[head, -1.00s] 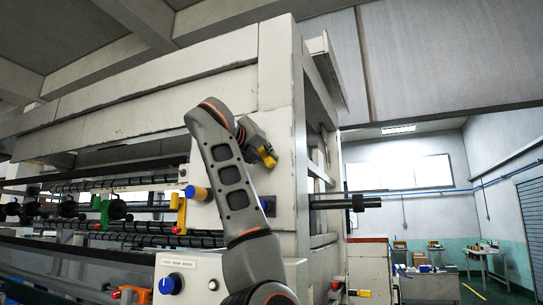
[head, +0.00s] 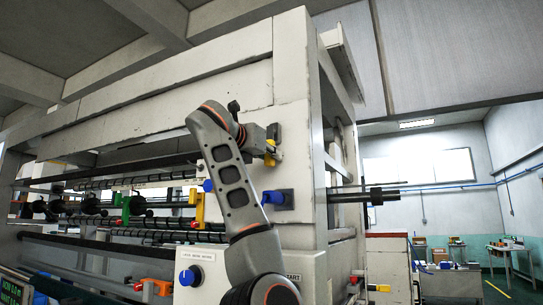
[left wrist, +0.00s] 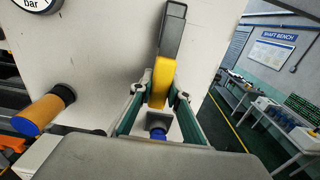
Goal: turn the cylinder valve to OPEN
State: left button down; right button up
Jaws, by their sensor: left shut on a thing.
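The valve's lever has a yellow grip and a dark grey upper part. It is on the pale end face of the machine and shows in the left wrist view as a yellow grip (left wrist: 160,82) standing nearly upright. My left gripper (left wrist: 157,97) is shut on it, with a green-sided finger on each side. In the head view my left gripper (head: 263,141) reaches the same yellow grip (head: 270,153) from the left. The valve's markings, including any OPEN label, cannot be read. My right gripper is not in view.
A blue knob (head: 278,198) sits below the lever, and a brass-coloured cylinder with a blue end (left wrist: 44,110) sticks out at the left. A gauge (left wrist: 38,4) is above it. Shafts (head: 365,194) protrude past the machine's right edge. Open floor and benches lie beyond.

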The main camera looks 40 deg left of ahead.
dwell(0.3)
pick_arm(q)
jog(key=c, duration=1.9)
grip_release()
jog(key=shift+s, duration=0.1)
jog(key=v, duration=1.1)
jog(key=shift+s+d, duration=0.2)
jog(key=shift+s, duration=0.2)
